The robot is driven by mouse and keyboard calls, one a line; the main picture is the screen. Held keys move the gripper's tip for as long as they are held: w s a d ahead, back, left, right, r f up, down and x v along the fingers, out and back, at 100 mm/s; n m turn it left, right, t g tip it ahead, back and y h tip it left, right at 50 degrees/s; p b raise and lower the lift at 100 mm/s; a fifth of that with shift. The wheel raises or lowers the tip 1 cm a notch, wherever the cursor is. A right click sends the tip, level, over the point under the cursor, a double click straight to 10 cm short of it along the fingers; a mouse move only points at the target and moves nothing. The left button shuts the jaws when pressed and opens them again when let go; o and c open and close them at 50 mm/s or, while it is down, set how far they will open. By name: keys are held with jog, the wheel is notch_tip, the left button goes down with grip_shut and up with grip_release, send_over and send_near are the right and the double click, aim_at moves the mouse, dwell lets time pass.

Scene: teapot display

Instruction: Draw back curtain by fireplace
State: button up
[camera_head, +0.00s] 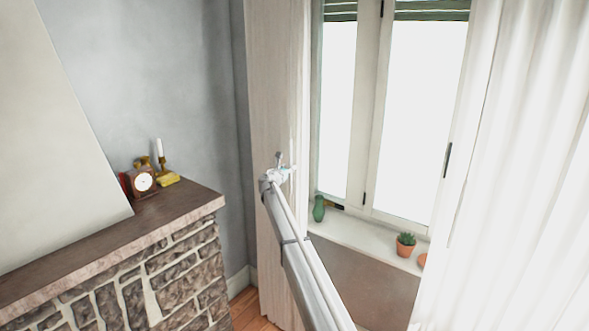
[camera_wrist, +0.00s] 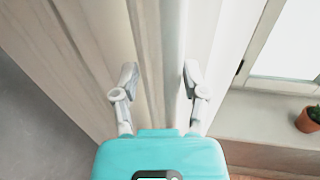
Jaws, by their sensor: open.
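The pale curtain by the fireplace (camera_head: 272,90) hangs in a narrow bunch at the left side of the window. My gripper (camera_head: 285,164) is at its right edge, about halfway down. In the wrist view, my gripper (camera_wrist: 158,82) is open, with one finger on each side of a vertical fold of the curtain (camera_wrist: 158,35). I cannot tell whether either finger touches the cloth. The stone fireplace (camera_head: 165,270) with a dark wooden mantel (camera_head: 100,232) stands to the left.
A white curtain (camera_head: 535,150) covers the right side of the window (camera_head: 415,120). The sill (camera_head: 350,225) holds a green vase (camera_head: 319,208) and a potted succulent (camera_head: 405,244), with another pot partly hidden. A clock (camera_head: 144,181) and a candle holder (camera_head: 162,168) stand on the mantel.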

jog(key=v, duration=1.1)
jog(key=shift+s, duration=0.25)
jog(key=shift+a+f, duration=0.1)
jog(key=s+d+f+m+g, duration=0.55)
jog(key=s+d+m, duration=0.35)
jog(key=s+d, duration=0.4)
jog(key=s+d+f+m+g, duration=0.4)
jog(key=s+d+f+m, duration=0.2)
jog(key=s+d+m, duration=0.5)
jog(key=s+d+f+m+g+y, duration=0.2)
jog(key=s+m, duration=0.2)
jog(key=s, duration=0.7)
jog(key=s+d+f+m+g+y, duration=0.2)
jog(key=s+f+m, duration=0.1)
jog(key=s, duration=0.8)
jog(key=s+d+f+m+g+y, duration=0.2)
jog(key=s+f+m+g, duration=0.1)
jog(key=s, duration=0.9)
jog(key=shift+d+m+y+b, duration=0.25)
jog(key=shift+m+y+b, duration=0.2)
jog(key=shift+m, duration=0.35)
